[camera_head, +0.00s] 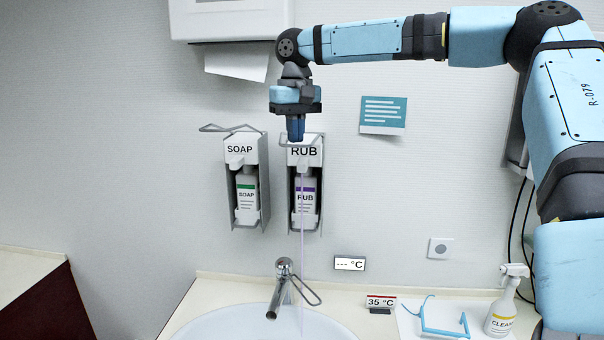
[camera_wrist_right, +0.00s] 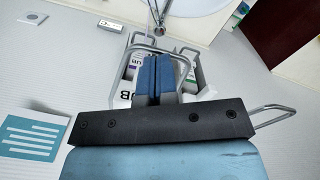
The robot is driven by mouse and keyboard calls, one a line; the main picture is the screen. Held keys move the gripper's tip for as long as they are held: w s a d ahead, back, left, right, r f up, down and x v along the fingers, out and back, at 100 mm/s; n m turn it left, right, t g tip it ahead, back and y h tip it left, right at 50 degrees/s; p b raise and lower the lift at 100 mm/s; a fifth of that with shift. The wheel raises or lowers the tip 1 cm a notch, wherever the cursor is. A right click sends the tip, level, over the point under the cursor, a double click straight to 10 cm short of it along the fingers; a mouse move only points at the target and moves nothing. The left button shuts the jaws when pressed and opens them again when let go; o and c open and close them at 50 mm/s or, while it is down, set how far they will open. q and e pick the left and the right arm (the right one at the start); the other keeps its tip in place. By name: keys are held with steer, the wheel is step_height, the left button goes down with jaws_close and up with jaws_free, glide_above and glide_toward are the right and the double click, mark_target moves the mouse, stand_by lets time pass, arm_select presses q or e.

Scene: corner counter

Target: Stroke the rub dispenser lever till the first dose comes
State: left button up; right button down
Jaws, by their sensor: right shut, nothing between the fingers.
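The rub dispenser (camera_head: 305,153) hangs on the wall, with a purple-banded RUB bottle (camera_head: 305,197) in its holder. A thin pale violet streak (camera_head: 302,255) runs from below its head down to the sink basin. My right gripper (camera_head: 296,137) points down with its blue fingers shut and empty, in front of the top of the rub dispenser. In the right wrist view the fingertips (camera_wrist_right: 153,60) overlap the wire lever (camera_wrist_right: 186,62); whether they touch it I cannot tell. The gripper hides part of the lever in the head view. My left gripper is not in view.
The soap dispenser (camera_head: 240,150), with its own wire lever, hangs close on the left. Below are the tap (camera_head: 284,283) and basin (camera_head: 230,325). A paper dispenser (camera_head: 230,15) hangs above.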

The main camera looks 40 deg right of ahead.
steer(key=shift+r, duration=2.55)
step_height(320, 180, up, 6)
